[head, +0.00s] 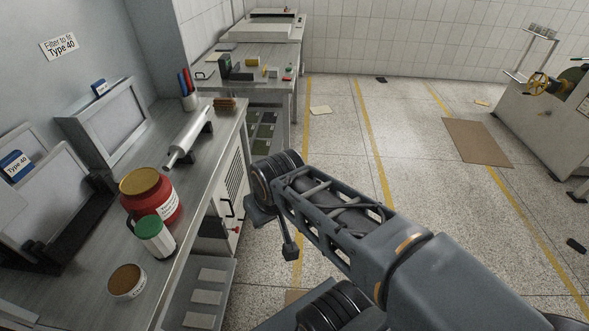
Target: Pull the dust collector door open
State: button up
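A white louvred cabinet front (235,180), which looks like the dust collector door, stands under the workbench. It appears shut, though part of its outline is hidden. A dark handle with red parts (228,206) shows on its lower front. My arm reaches in from the lower right, and my gripper (275,232) hangs at its end, just right of the cabinet front. A visible gap separates the gripper from the handle. The gripper's fingers are small and partly hidden by the wrist, so I cannot tell their opening. I see nothing held.
The steel workbench (190,180) holds a red jar (165,207), a green-lidded container (155,238), a round tin (127,282) and a roller (188,140). Open shelves (208,290) sit below its near end. The speckled floor to the right is mostly clear, with a brown mat (478,142).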

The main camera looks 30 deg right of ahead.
aim_at(227, 193)
jog(key=z, duration=1.4)
jog(key=k, duration=1.05)
jog(key=u, duration=0.95)
jog(key=i, duration=1)
jog(key=k, duration=0.45)
jog(key=z, duration=1.4)
jog(key=i, duration=0.85)
jog(key=u, duration=2.3)
jog(key=i, duration=0.15)
jog(key=z, duration=0.1)
